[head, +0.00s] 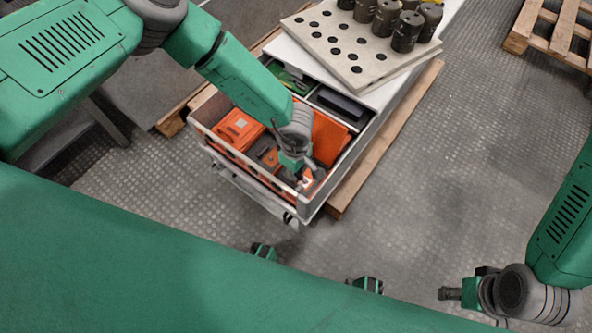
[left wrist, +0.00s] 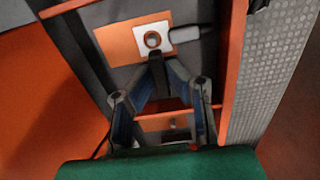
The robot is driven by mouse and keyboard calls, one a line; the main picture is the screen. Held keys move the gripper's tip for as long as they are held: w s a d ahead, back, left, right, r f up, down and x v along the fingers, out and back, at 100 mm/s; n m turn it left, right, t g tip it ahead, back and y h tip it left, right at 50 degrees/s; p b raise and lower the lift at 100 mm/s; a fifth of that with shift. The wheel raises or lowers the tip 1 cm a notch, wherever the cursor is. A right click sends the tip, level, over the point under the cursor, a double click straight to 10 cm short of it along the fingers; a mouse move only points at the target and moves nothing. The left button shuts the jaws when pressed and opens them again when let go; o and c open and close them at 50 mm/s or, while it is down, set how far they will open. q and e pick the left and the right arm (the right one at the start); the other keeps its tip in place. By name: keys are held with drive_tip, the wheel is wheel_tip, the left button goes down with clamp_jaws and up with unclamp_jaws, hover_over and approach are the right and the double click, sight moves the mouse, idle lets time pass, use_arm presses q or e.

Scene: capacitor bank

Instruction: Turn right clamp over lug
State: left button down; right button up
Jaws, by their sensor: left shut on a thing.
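My left gripper (head: 304,181) reaches down into the open box at the near end of the bench. In the left wrist view its fingers (left wrist: 167,68) come together at the tips, shut on a small dark part that seems to be the clamp; the fingers mostly hide it. Just beyond the tips is a white square plate (left wrist: 139,47) with a round, ringed lug (left wrist: 152,40) on an orange block.
The box (head: 240,172) has raised walls and holds orange blocks (head: 238,129) and a black bar (head: 342,103). Behind it, a perforated board (head: 335,40) carries several dark cylinders (head: 407,32). A wooden pallet (head: 385,138) lies under the bench.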

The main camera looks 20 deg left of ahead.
use_arm(q)
drive_tip(key=shift+w, duration=0.2)
idle(0.3)
drive_tip(key=c, duration=1.9)
unclamp_jaws()
drive_tip(key=shift+o, duration=0.2)
drive_tip(key=shift+s+r, duration=0.1)
wheel_tip(320, 180, up, 12)
